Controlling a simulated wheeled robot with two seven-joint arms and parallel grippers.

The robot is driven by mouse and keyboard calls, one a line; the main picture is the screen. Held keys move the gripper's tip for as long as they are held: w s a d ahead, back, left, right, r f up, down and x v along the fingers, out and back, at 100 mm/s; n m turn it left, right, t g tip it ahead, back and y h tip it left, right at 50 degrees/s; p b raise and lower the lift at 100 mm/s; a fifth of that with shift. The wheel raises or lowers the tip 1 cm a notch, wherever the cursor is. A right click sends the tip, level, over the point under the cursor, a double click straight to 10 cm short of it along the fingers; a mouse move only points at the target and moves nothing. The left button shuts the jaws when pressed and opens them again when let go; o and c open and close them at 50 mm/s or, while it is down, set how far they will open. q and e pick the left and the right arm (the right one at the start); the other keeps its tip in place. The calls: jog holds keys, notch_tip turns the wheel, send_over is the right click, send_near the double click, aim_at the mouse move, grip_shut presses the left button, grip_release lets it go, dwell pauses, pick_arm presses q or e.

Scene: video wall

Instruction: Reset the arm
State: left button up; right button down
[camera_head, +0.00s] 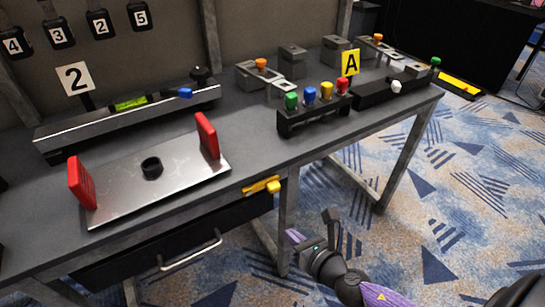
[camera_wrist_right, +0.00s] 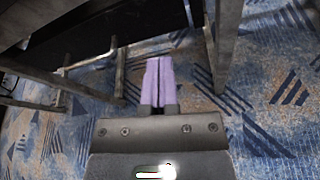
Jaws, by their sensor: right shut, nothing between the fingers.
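My right gripper (camera_head: 294,236) is low in front of the workbench, over the carpet and beside a bench leg. In the right wrist view its two purple fingers (camera_wrist_right: 158,82) are together with nothing between them. My right arm comes in from the lower right of the head view. My left gripper is not in the head view.
The grey workbench (camera_head: 250,155) carries a metal tray (camera_head: 130,190) with red handles and a black ring (camera_head: 151,166). A rack of coloured knobs (camera_head: 312,115) stands further right. A drawer handle (camera_head: 190,251) and a yellow latch (camera_head: 262,186) stick out in front. Carpet is open at right.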

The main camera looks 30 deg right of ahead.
jog(key=s+d+f+m+g+h+p, duration=0.35)
jog(key=s+f+m+g+p, duration=0.35)
jog(key=s+f+m, duration=0.6)
pick_arm(q)
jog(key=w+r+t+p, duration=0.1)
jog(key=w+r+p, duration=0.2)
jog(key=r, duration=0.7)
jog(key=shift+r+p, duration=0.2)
jog(key=shift+p, duration=0.3)
pick_arm(e)
jog(key=s+a+f+m+g, duration=0.1)
jog(key=s+a+m+g, duration=0.1)
jog(key=s+m, duration=0.7)
jog(key=s+a+m+g, duration=0.1)
jog(key=s+m+g, duration=0.4)
jog(key=s+m, duration=0.4)
jog(key=s+y, duration=0.1)
jog(key=s, duration=0.6)
jog(key=shift+s+a+f+m+g, duration=0.3)
jog(key=shift+a+f+m, duration=0.1)
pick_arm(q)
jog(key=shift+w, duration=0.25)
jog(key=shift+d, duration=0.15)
